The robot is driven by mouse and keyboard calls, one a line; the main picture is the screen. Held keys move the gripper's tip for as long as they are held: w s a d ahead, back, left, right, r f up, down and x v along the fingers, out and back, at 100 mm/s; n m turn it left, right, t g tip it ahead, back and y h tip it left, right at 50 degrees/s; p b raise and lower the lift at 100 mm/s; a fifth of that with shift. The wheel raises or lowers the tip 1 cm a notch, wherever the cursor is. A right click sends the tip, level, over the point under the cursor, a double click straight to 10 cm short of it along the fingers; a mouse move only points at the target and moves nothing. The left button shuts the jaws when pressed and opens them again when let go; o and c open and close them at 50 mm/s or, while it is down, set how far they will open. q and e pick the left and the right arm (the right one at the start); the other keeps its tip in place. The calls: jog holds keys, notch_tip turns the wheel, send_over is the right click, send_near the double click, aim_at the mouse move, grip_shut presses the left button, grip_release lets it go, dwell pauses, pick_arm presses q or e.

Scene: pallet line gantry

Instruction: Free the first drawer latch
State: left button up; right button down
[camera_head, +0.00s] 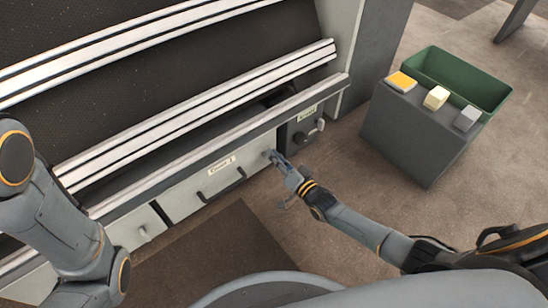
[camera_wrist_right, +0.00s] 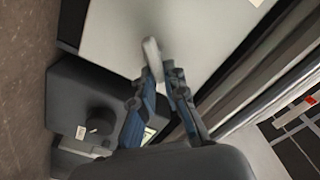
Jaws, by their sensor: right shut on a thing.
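The labelled white drawer front (camera_head: 190,193) with a dark bar handle (camera_head: 222,187) is set in the line's side below the rails, and looks closed. My right gripper (camera_head: 272,158) is at the upper right end of this front. In the right wrist view my right gripper (camera_wrist_right: 164,74) is shut on a small pale latch (camera_wrist_right: 153,58), which stands out from the white panel (camera_wrist_right: 190,25). The fingers hide part of the latch. My left arm shows at the left, but its gripper is out of view.
A dark control box (camera_head: 301,128) with a knob is right of the drawer; it also shows in the right wrist view (camera_wrist_right: 85,105). A grey pedestal (camera_head: 405,135) with several small blocks stands at the right before a green bin (camera_head: 460,78). Floor between is clear.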

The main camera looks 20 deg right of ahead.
jog(key=shift+w+d+f+m+b, duration=0.1)
jog(key=shift+f+m+b, duration=0.3)
jog(key=shift+m, duration=1.15)
jog(key=shift+d+f+m+b, duration=0.15)
jog(key=shift+m+b, duration=0.45)
jog(key=shift+m, duration=0.9)
jog(key=shift+w+d+f+m+b, duration=0.15)
jog(key=shift+m+b, duration=0.35)
jog(key=shift+m, duration=1.05)
jog(key=shift+s, duration=0.1)
jog(key=c, duration=1.4)
grip_release()
jog(key=v, duration=1.2)
